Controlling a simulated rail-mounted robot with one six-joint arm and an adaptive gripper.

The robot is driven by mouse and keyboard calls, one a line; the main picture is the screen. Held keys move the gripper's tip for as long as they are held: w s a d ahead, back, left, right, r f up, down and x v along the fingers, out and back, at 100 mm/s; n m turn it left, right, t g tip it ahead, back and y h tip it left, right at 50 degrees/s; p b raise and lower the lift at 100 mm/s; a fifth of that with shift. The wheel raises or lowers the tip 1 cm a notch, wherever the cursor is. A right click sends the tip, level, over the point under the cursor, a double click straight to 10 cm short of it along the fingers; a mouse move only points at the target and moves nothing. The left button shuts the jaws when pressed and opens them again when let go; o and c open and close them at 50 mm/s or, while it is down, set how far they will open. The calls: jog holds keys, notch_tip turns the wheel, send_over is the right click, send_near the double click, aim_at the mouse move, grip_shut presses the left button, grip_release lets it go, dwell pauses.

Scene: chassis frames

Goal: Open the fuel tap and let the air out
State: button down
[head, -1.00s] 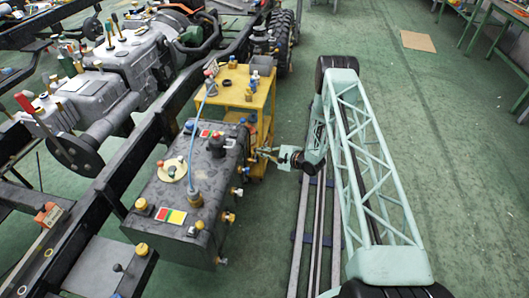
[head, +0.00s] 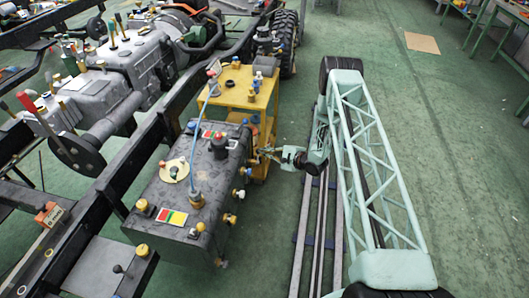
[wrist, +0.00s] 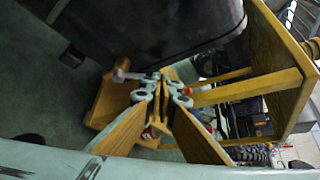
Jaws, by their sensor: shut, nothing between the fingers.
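The dark grey fuel tank (head: 205,165) lies beside the chassis rail. Several small brass and yellow fittings (head: 238,193) stick out of its right side; I cannot tell which one is the fuel tap. In the wrist view, a small pale fitting with an orange end (wrist: 122,70) shows just left of the fingers, against the dark tank (wrist: 140,30). My gripper (head: 261,152) is beside the tank's far right end, close to the yellow cart. In the wrist view my gripper (wrist: 163,77) is shut and empty, apart from the fitting as far as I can see.
A yellow cart (head: 240,98) with small items stands just behind my gripper; its boards (wrist: 280,60) fill the right of the wrist view. A blue hose (head: 193,140) rises from the tank top. Green floor (head: 265,230) is open in front of the gripper.

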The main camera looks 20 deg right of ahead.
jog(key=shift+r, duration=0.25)
jog(key=shift+r, duration=0.45)
jog(key=shift+r, duration=0.1)
jog(key=w+r+p+v, duration=0.1)
jog(key=p+v, duration=0.2)
jog(key=v, duration=1)
jog(key=shift+s+d+r, duration=0.3)
jog(key=shift+d, duration=0.3)
dwell(0.4)
